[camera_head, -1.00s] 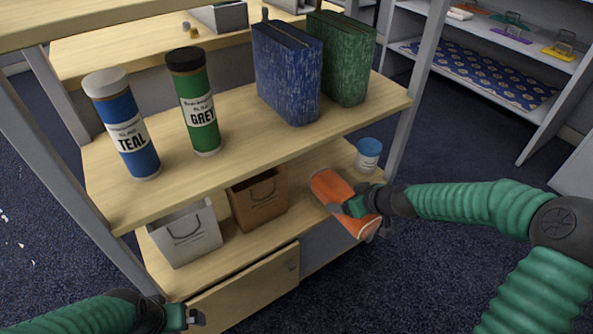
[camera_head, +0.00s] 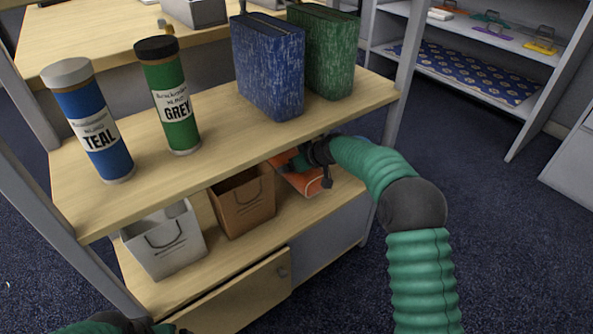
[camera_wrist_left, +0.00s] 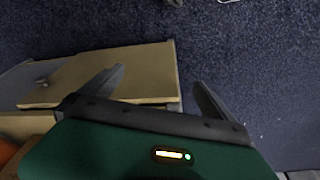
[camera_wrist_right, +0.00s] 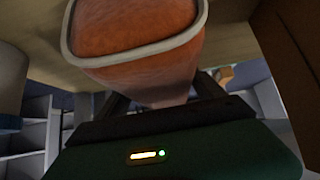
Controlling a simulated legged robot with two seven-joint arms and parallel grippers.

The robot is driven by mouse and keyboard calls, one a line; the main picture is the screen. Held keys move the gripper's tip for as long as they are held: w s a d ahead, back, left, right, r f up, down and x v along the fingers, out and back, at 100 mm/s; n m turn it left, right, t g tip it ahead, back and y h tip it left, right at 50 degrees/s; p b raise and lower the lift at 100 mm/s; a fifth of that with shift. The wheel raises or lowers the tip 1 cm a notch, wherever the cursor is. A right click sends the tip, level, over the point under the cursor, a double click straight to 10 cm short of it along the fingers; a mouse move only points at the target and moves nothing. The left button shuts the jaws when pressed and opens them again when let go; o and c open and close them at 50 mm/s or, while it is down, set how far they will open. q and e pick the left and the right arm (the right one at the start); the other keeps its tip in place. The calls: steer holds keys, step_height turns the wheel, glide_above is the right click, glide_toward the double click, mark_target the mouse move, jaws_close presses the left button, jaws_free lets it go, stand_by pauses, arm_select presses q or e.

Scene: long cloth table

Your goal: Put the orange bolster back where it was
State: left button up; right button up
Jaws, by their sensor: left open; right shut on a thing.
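The orange bolster (camera_head: 300,179) is inside the lower shelf space, right of the brown bag, partly hidden by my right gripper and the upper shelf. My right gripper (camera_head: 303,162) is shut on it. In the right wrist view the bolster (camera_wrist_right: 135,45), with a pale piped edge, fills the top middle between the fingers (camera_wrist_right: 160,95). Whether it touches the lower shelf (camera_head: 335,192) I cannot tell. My left gripper (camera_wrist_left: 160,85) is open and empty in front of the low cabinet door; only a little of its arm shows at the bottom left of the head view.
A brown bag (camera_head: 243,205) and a white bag (camera_head: 165,243) stand left of the bolster on the lower shelf. The upper shelf (camera_head: 225,140) overhead holds a TEAL tube (camera_head: 92,125), a GREY tube (camera_head: 170,100), a blue box file (camera_head: 268,70) and a green one (camera_head: 325,52).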

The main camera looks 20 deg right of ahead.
steer(key=shift+s+d+f, duration=0.1)
steer(key=shift+d+f, duration=0.05)
steer(key=shift+f, duration=0.6)
steer(key=shift+r, duration=0.15)
steer(key=o, duration=1.7)
arm_select(q)
steer(key=shift+a+f, duration=0.1)
steer(key=shift+f, duration=0.55)
arm_select(e)
steer(key=shift+o, duration=0.2)
